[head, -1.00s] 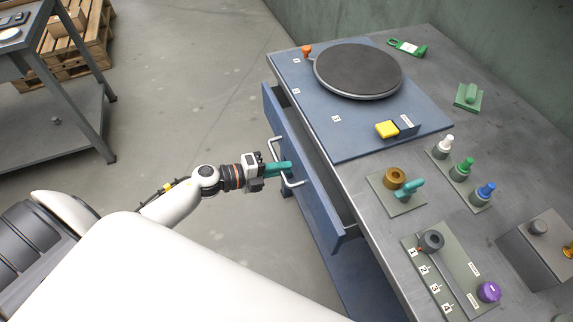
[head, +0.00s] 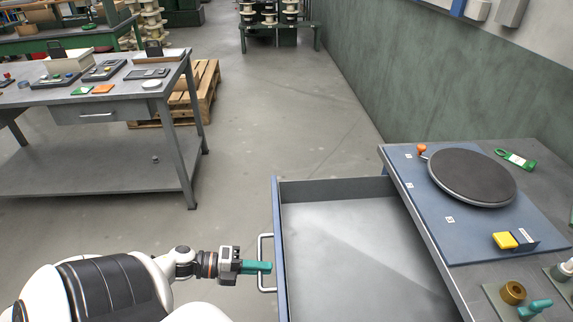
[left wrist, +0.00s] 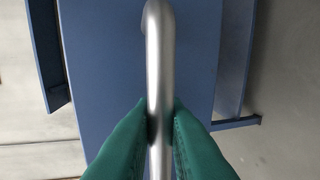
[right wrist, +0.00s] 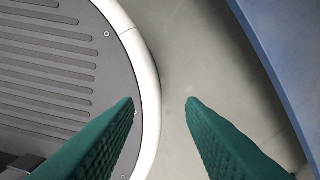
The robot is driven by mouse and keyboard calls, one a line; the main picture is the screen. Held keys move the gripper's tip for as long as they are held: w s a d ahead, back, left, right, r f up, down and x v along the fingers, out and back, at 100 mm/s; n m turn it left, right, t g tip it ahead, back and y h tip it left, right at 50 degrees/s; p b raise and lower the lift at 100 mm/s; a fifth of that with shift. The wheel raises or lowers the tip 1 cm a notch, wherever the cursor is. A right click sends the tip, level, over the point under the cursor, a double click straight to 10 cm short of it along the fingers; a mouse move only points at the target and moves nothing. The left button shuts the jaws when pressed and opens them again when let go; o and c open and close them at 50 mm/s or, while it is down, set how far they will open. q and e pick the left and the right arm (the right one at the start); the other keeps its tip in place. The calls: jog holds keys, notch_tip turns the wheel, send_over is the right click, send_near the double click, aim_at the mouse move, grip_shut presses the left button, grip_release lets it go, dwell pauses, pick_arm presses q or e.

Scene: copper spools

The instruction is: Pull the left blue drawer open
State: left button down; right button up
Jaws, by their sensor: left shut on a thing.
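The blue drawer (head: 279,235) stands pulled far out from the workbench in the head view, and its grey inside (head: 350,240) looks empty. Its silver bar handle (head: 261,247) is on the front face. My left gripper (head: 262,267) is at the handle with its teal fingers. In the left wrist view the fingers (left wrist: 160,135) are shut on the handle bar (left wrist: 157,60), one on each side, with the blue drawer front (left wrist: 105,60) behind. My right gripper (right wrist: 162,105) shows only in the right wrist view, open with nothing between its fingers.
The workbench (head: 460,285) at the right carries a blue plate (head: 450,235) with a dark round turntable (head: 472,177) and a yellow block (head: 504,241). Another table (head: 110,105) stands at the upper left beside a wooden pallet (head: 205,85). Bare floor lies between.

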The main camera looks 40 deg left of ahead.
pick_arm(q)
jog(key=shift+f+v, duration=0.15)
jog(key=shift+v, duration=0.6)
jog(key=shift+f+v, duration=0.15)
jog(key=shift+v, duration=0.6)
jog(key=c, duration=1.5)
grip_release()
jog(key=shift+c, duration=0.2)
pick_arm(e)
jog(key=shift+s+a+r, duration=0.1)
jog(key=shift+s+a, duration=0.35)
jog(key=shift+a, duration=0.1)
jog(key=shift+d, duration=0.2)
pick_arm(q)
jog(key=b+v, duration=0.1)
jog(key=v, duration=1.1)
pick_arm(e)
jog(key=shift+d+f, duration=0.1)
jog(key=shift+f, duration=0.5)
jog(key=shift+w+a, duration=0.1)
jog(key=shift+a, duration=0.1)
